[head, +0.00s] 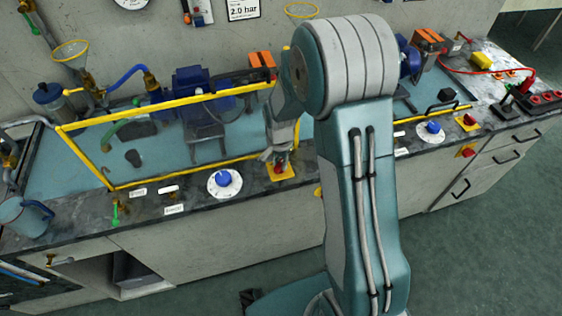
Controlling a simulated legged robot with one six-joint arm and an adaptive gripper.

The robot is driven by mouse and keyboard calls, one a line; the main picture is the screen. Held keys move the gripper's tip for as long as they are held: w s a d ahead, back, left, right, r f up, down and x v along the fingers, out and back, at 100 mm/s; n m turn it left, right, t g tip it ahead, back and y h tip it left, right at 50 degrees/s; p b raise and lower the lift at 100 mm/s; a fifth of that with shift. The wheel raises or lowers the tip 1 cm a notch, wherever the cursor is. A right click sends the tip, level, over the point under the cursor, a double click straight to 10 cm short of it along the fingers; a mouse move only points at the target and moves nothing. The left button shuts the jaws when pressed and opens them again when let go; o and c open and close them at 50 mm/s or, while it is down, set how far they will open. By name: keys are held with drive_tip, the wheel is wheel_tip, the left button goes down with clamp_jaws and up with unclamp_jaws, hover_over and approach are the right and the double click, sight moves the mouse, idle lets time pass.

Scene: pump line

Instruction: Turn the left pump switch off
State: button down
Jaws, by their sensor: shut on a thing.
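The left pump switch (280,170) is a small red knob on a yellow plate at the bench's front edge, right of a white dial with a blue knob (223,180). My gripper (277,157) points down at this switch, with its fingertips at the red knob. It is shut on the knob, which the fingers partly hide. I cannot tell the knob's exact angle. The left pump (195,85) is a blue unit behind a yellow-framed clear guard (150,97).
The guard's right edge stands close to my gripper. Another switch on a yellow plate (467,121) and a second blue dial knob (433,127) are on the right. A blue-grey jug (22,219) stands at the far left. The floor before the cabinets is clear at right.

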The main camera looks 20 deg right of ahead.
sight(279, 164)
drive_tip(key=n, duration=0.5)
drive_tip(key=shift+a+n, duration=0.15)
drive_tip(key=shift+n, duration=2.35)
drive_tip(key=shift+s, duration=0.1)
drive_tip(key=c, duration=0.6)
unclamp_jaws()
drive_tip(key=shift+r, duration=0.4)
wheel_tip(279, 164, up, 11)
